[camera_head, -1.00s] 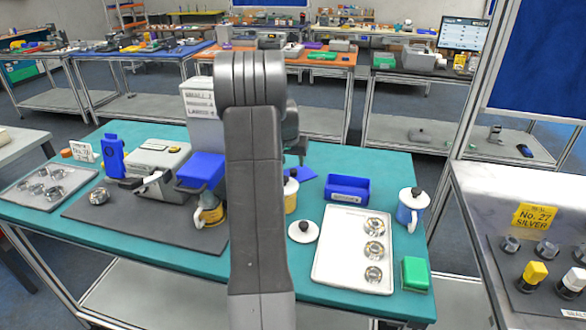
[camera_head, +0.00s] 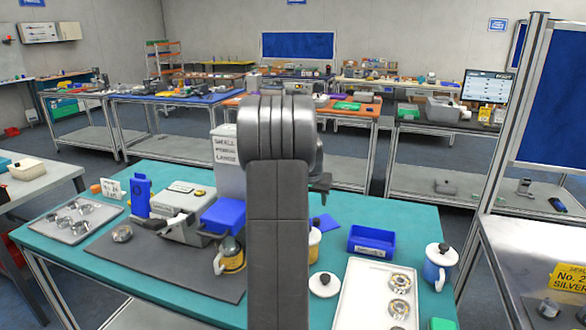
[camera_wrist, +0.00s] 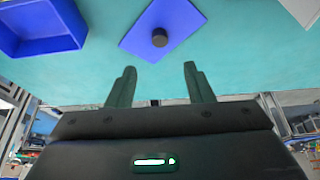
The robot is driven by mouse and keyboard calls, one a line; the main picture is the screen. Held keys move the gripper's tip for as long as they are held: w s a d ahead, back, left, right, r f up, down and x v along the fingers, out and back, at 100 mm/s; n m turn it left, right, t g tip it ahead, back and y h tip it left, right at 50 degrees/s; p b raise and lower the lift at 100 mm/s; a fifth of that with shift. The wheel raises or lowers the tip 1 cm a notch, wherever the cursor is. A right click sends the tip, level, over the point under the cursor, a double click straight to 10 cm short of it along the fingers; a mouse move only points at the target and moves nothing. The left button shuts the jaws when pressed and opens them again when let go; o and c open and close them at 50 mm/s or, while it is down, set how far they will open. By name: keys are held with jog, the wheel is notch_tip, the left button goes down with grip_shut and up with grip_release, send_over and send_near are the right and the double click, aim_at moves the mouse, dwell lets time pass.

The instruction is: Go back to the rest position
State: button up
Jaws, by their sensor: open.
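My gripper (camera_wrist: 160,88) shows in the wrist view with its two dark fingers apart and nothing between them. It is above the teal table (camera_wrist: 95,75). A blue flat piece with a dark round knob (camera_wrist: 160,38) lies ahead of the fingertips, apart from them. A blue bin (camera_wrist: 42,25) is at the upper left of that view. In the head view my grey arm stands upright in the middle and hides part of the table; the gripper itself is mostly hidden behind it.
The teal table (camera_head: 195,293) holds a grey mat with a machine (camera_head: 180,205), a blue bin (camera_head: 371,241), a white tray with metal rings (camera_head: 366,290), a left tray (camera_head: 90,215) and a white-blue mug (camera_head: 438,263). A metal frame post (camera_head: 495,150) and another table stand at the right.

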aim_at(316, 219)
jog(key=p+x, duration=0.1)
jog(key=x, duration=1)
jog(key=shift+w, duration=0.1)
jog(key=shift+r, duration=1.8)
